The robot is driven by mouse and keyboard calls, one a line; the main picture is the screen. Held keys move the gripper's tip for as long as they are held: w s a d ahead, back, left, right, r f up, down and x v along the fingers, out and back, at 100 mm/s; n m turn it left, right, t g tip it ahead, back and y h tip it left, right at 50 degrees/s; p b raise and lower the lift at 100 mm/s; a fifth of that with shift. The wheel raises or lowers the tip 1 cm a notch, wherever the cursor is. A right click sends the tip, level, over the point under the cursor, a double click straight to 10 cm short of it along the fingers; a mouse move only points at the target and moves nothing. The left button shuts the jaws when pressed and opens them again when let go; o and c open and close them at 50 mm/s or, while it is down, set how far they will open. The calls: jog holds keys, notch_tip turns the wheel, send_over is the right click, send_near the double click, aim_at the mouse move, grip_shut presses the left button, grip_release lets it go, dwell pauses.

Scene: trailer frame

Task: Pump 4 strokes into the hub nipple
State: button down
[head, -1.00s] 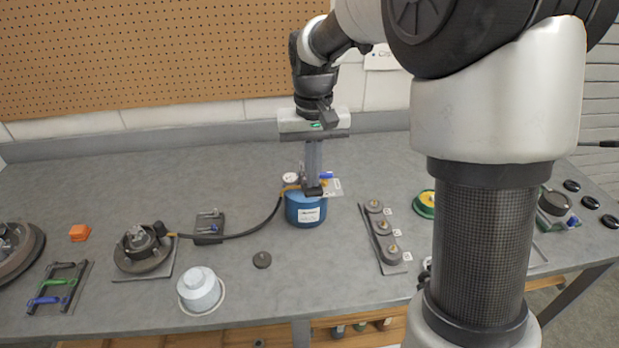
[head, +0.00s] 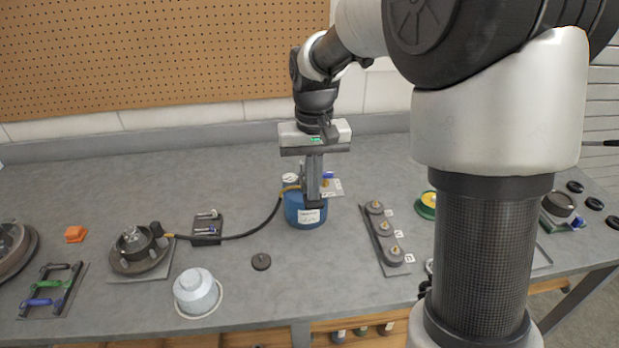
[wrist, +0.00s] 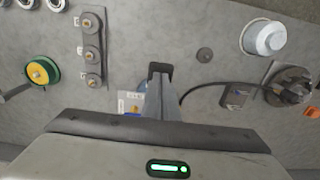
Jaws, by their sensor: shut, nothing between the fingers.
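The blue grease pump (head: 297,216) stands on the bench with a white label, a small gauge (head: 290,179) and a black hose (head: 245,236). The hose runs left to the hub (head: 135,243), which sits on a grey plate. Its end meets the hub's right side; the nipple is too small to make out. My gripper (head: 314,203) points down, shut and empty, with its fingertips in front of the pump's top and side. I cannot tell whether they touch the pump or its handle. In the wrist view my fingertips (wrist: 160,70) hide most of the pump.
A white-grey pot (head: 196,292) and a dark disc (head: 261,261) lie in front of the hose. A rack of weighted knobs (head: 384,240) stands right of the pump. A tray with coloured handles (head: 50,291) and an orange block (head: 75,234) are at left.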

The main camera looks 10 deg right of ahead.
jog(key=shift+f, duration=0.2)
jog(key=shift+f+b, duration=0.7)
jog(key=shift+f, duration=0.45)
jog(key=shift+f, duration=0.3)
jog(key=shift+r, duration=0.1)
jog(key=r+p, duration=0.2)
jog(key=r, duration=0.1)
jog(key=w+r+p, duration=0.1)
jog(key=r+p, duration=0.2)
jog(key=shift+w+r, duration=0.1)
jog(key=shift+r, duration=0.05)
dwell(0.5)
